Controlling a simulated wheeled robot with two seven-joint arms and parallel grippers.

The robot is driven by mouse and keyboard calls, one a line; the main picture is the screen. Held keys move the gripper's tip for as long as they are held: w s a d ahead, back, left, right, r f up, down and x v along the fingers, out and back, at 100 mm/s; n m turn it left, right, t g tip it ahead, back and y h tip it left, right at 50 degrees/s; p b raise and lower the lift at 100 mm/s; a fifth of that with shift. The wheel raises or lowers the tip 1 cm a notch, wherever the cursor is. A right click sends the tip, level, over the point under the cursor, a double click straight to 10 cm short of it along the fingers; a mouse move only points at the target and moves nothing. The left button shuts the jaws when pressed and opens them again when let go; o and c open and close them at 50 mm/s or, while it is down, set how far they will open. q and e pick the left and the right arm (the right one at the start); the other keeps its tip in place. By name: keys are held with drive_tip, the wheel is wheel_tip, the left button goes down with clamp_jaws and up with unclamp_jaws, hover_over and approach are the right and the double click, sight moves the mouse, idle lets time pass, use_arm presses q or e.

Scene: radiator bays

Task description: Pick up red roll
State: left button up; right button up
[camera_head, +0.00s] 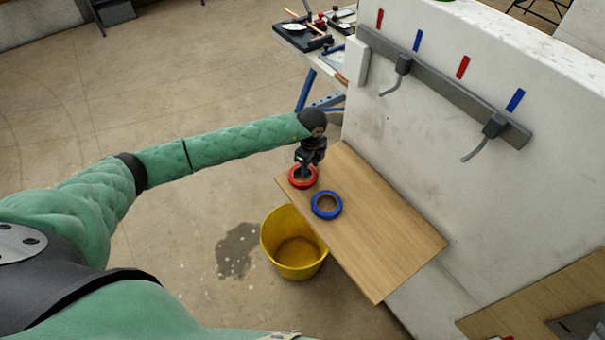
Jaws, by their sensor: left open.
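The red roll (292,183) is a ring lying flat near the far left corner of a wooden board (385,235). A blue roll (327,205) of similar shape lies just to its right and nearer to me. My left gripper (305,176) points down over the red roll, with its fingertips at the ring's opening. The fingers are small and dark here, and I cannot tell whether they touch the roll. My right gripper is not in view.
A yellow bucket (281,248) stands on the floor below the board's left edge. A white wall (400,130) carries a grey rail (440,82) with hooks and red and blue marks. A tool table (325,72) stands behind. The board's near half is clear.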

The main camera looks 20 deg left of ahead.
use_arm(q)
drive_tip(key=shift+c, duration=0.4)
clamp_jaws()
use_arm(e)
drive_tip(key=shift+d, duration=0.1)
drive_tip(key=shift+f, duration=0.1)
use_arm(q)
drive_tip(key=shift+r+b, duration=0.15)
drive_tip(key=shift+b, duration=0.15)
drive_tip(key=r+b, duration=0.1)
drive_tip(key=r, duration=0.1)
drive_tip(key=r+b, duration=0.1)
drive_tip(key=shift+s+d+r+b, duration=0.2)
drive_tip(key=shift+d+r+b, duration=0.1)
drive_tip(key=shift+d+b, duration=0.05)
drive_tip(key=s+d+r+b, duration=0.4)
drive_tip(key=s+d+r, duration=0.2)
drive_tip(key=d, duration=0.3)
drive_tip(key=shift+r, duration=0.5)
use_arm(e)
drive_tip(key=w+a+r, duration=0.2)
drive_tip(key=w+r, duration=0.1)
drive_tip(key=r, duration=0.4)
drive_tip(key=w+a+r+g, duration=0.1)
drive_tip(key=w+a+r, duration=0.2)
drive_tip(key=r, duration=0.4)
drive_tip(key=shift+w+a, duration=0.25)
